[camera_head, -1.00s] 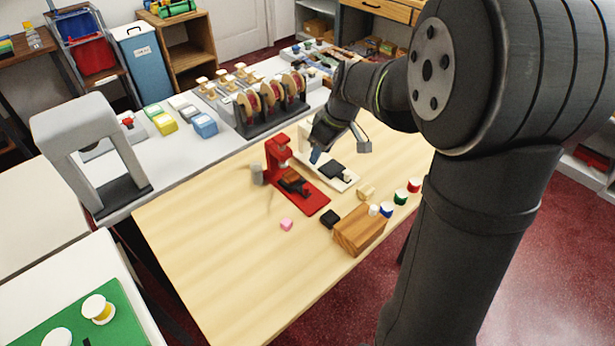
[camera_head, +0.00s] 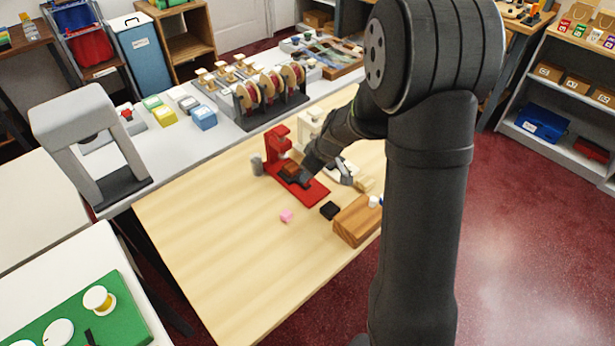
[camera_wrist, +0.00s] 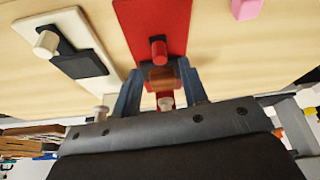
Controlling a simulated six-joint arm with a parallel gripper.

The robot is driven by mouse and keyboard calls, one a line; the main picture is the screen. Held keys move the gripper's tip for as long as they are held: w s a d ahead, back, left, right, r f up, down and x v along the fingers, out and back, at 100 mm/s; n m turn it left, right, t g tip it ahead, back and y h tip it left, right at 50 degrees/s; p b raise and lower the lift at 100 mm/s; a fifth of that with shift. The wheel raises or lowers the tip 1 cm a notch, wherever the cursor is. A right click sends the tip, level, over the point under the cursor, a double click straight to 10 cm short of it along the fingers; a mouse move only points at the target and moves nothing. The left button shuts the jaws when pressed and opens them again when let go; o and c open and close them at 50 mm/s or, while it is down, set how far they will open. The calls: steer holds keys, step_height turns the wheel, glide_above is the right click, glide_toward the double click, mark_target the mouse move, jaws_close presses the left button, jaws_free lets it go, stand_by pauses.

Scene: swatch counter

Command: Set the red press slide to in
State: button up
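The red press (camera_head: 278,142) stands on the wooden table, and its red base plate (camera_head: 310,192) reaches toward the front right. In the wrist view its slide (camera_wrist: 143,70) is a dark carriage with a red knob (camera_wrist: 158,50) and a brown block (camera_wrist: 162,78). My gripper (camera_wrist: 160,68) is open, with one blue-grey finger on each side of the slide. I cannot tell whether the fingers touch it. In the head view my dark wrist covers part of the press and hides the fingertips.
A white press (camera_head: 308,126) with a black slide (camera_wrist: 78,62) and white knob stands close beside the red one. A grey cylinder (camera_head: 257,166), pink cube (camera_head: 286,216), black block (camera_head: 329,210) and wooden block (camera_head: 354,220) are nearby. The table's front left is clear.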

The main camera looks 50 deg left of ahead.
steer(key=shift+x, duration=1.95)
jaws_close()
